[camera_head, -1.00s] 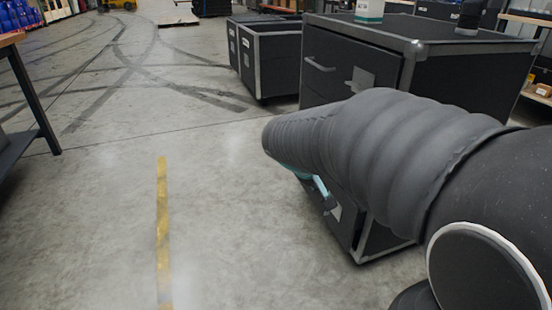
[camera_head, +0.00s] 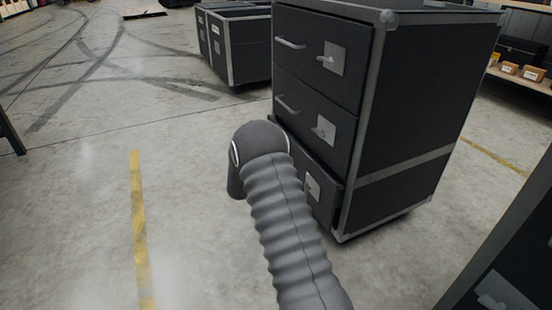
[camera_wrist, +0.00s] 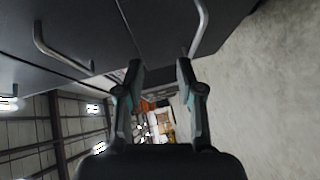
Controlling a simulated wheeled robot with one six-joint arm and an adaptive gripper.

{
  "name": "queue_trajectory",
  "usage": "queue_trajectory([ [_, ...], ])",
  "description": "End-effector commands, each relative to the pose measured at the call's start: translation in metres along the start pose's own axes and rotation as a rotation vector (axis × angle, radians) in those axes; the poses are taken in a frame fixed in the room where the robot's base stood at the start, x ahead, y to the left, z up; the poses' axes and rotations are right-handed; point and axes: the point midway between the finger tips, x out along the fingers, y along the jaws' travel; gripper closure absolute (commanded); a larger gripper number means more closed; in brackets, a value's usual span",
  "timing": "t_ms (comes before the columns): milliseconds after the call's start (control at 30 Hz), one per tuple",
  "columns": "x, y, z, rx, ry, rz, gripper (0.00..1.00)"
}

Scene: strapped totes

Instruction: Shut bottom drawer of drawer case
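The black drawer case (camera_head: 405,125) with grey edging stands right of centre in the head view. Its bottom drawer (camera_head: 325,203) sticks out a little past the two drawers above it. My arm covers the drawer's left part and its handle in that view. In the wrist view, my gripper (camera_wrist: 160,66) is open with nothing between its fingers. A bar handle (camera_wrist: 201,28), seemingly the bottom drawer's, is just beyond the right fingertip; I cannot tell whether they touch. Another bar handle (camera_wrist: 55,50) is at the upper left. The gripper is hidden in the head view.
The upper two drawers (camera_head: 318,60) look flush. Black totes (camera_head: 240,45) stand behind the case to the left. Another dark case (camera_head: 510,260) is at the lower right. The concrete floor left of my arm is clear, with a yellow line (camera_head: 139,225).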

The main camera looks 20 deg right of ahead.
Motion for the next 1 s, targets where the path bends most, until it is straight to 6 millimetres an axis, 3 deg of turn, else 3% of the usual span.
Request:
queue_trajectory([
  [33,0.005,-0.021,-0.005,-0.012,0.031,0.001,0.63],
  [100,0.010,-0.040,-0.012,-0.021,0.070,0.004,0.63],
  [267,0.015,-0.063,-0.020,-0.030,0.120,0.007,0.63],
  [467,0.030,-0.066,-0.024,-0.030,0.129,0.009,0.63],
  [1000,0.121,-0.066,-0.034,-0.030,0.127,0.009,0.63],
])
